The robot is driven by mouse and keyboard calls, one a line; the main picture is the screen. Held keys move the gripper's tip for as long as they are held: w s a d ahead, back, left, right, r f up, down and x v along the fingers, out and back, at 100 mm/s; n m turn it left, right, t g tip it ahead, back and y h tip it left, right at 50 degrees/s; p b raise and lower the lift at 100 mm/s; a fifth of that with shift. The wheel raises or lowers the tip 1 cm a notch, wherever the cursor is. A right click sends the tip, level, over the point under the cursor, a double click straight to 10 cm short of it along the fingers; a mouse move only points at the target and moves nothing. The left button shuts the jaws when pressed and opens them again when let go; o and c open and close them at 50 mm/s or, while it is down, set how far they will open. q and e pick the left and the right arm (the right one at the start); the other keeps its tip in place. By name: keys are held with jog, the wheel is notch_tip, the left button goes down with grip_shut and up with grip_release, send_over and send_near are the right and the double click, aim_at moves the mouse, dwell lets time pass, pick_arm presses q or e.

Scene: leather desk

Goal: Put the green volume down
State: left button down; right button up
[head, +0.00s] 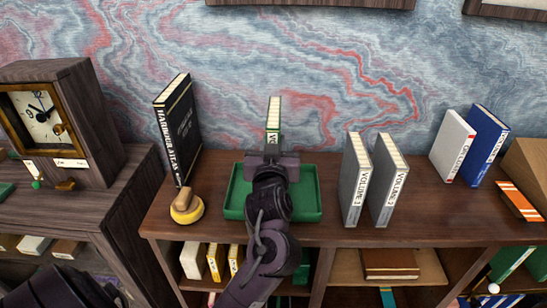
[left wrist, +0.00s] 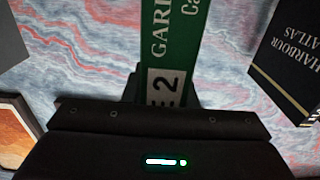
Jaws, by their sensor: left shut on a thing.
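The green volume (head: 273,118) is upright in the head view, with pale page edges on top. My left gripper (head: 266,157) is shut on it. In the left wrist view the volume's green spine (left wrist: 174,45) carries white lettering and a pale label ending in "E 2". The green tray (head: 312,200) lies on the shelf top below and around my left arm, which hides its middle. The volume's lower part is hidden behind the gripper, so I cannot tell whether it touches anything. My right gripper is not in view.
Two grey volumes (head: 356,180) (head: 389,180) stand to the right. Farther right are a white book (head: 453,145) and a blue book (head: 487,145). A clock (head: 42,115) is at left.

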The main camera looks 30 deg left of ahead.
pick_arm(q)
notch_tip(320, 180, down, 4)
jog(key=shift+r, duration=0.2)
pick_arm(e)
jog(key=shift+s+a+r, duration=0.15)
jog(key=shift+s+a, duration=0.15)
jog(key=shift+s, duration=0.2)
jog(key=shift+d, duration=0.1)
pick_arm(q)
jog(key=shift+f, duration=0.1)
jog(key=c, duration=1.2)
grip_release()
jog(key=shift+f, duration=0.1)
jog(key=shift+o, duration=0.2)
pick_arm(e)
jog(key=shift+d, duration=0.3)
pick_arm(q)
jog(key=shift+r, duration=0.2)
